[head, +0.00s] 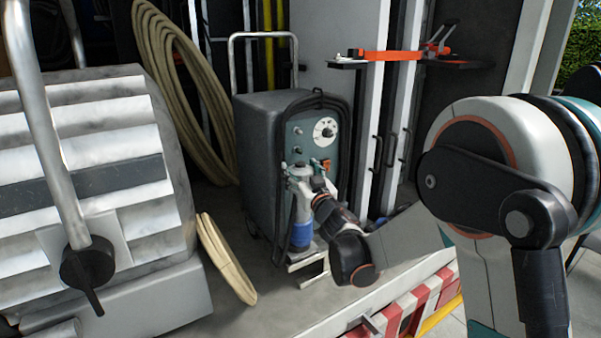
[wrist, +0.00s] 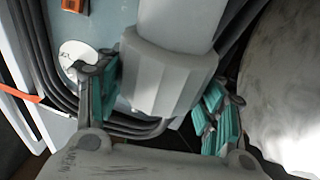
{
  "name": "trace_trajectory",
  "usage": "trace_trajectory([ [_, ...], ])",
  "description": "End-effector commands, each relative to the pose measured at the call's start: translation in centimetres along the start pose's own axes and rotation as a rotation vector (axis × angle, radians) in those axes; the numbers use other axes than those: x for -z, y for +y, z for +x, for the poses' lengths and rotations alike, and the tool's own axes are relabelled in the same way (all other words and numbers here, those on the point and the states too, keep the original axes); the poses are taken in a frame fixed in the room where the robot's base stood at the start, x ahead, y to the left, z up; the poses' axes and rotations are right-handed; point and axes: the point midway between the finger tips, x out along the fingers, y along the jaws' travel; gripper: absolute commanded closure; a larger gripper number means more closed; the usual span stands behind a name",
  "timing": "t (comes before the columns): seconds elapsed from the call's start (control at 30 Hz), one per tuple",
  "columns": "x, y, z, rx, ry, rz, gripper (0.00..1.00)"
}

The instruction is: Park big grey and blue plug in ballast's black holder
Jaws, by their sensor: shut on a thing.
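The ballast (head: 262,135) is a dark grey wheeled cabinet with a blue-grey front panel, a white dial and a tall metal handle. My gripper (head: 303,175) is in front of the lower part of this panel, shut on the big plug (head: 301,212). The plug's grey body is upright in the head view, with its blue end (head: 301,236) at the bottom. In the wrist view the plug's thick grey ribbed body (wrist: 170,75) lies between my teal-padded fingers (wrist: 163,95). I cannot make out the black holder; whether the plug touches it is unclear.
A black cable (head: 340,110) loops around the ballast's panel. A large ribbed silver lamp housing (head: 85,150) fills the left, with coiled hoses (head: 170,70) behind. An orange clamp (head: 390,55) sits on a shelf. The striped truck edge (head: 405,310) is in front.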

Motion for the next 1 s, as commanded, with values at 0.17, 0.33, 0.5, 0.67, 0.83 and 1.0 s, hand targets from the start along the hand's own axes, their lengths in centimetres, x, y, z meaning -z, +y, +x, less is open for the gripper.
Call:
trace_trajectory([
  [0.17, -0.3, 0.0, 0.0, 0.001, 0.0, 0.0, 1.0],
  [0.33, -0.6, 0.0, -0.1, 0.001, 0.0, 0.0, 1.0],
  [0.5, -0.7, 0.0, -0.1, 0.0, 0.0, 0.0, 1.0],
  [0.67, -0.5, 0.0, -0.1, 0.0, 0.0, 0.0, 1.0],
  [0.83, 0.1, 0.0, 0.0, 0.0, 0.0, 0.0, 1.0],
  [1.0, 0.7, 0.0, 0.1, 0.0, 0.0, 0.0, 1.0],
])
